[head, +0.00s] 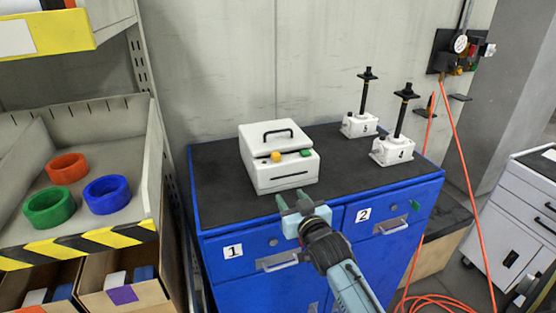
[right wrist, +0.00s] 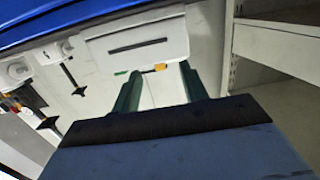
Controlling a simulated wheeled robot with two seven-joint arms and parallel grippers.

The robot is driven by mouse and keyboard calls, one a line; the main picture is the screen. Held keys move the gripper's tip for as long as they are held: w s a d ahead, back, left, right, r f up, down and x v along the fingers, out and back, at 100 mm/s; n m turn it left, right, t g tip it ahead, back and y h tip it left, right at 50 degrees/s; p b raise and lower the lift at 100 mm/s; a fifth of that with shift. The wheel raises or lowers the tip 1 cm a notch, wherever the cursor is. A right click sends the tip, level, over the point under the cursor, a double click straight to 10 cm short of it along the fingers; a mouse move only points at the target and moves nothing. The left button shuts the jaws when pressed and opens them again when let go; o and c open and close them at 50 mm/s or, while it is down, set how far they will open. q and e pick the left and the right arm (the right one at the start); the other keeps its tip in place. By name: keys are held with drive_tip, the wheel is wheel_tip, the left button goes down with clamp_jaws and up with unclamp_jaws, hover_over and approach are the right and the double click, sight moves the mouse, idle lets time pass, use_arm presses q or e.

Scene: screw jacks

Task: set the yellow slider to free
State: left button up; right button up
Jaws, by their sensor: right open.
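The yellow slider (head: 276,157) is a small round knob at the slot on the upper front of the white box (head: 280,178). It sits left of a green slider (head: 305,153). My right gripper (head: 290,197) is open and empty in front of the box, apart from it, near the cabinet's front edge. In the right wrist view the box appears upside down, and the yellow slider (right wrist: 160,67) shows between the two green fingers, beyond their tips. The green slider (right wrist: 121,72) lies to its left there. I cannot read any setting marks. My left gripper is not in view.
The box stands on the dark top of a blue cabinet (head: 223,258). Two white screw jacks (head: 392,151) (head: 360,125) stand at the back right. A shelf with several coloured rings (head: 107,194) is at left. An orange hose (head: 466,170) hangs at right.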

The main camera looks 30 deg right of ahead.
sight(277, 158)
drive_tip(key=shift+t+h, duration=0.4)
drive_tip(key=w+d+r, duration=0.1)
drive_tip(key=w, duration=0.3)
drive_tip(key=w+d+r, duration=0.1)
drive_tip(key=w, duration=0.3)
drive_tip(key=w+d+r, duration=0.2)
drive_tip(key=w, duration=0.3)
drive_tip(key=shift+w+r+p, duration=0.1)
drive_tip(key=shift+p, duration=0.2)
drive_tip(key=shift+c, duration=0.4)
clamp_jaws()
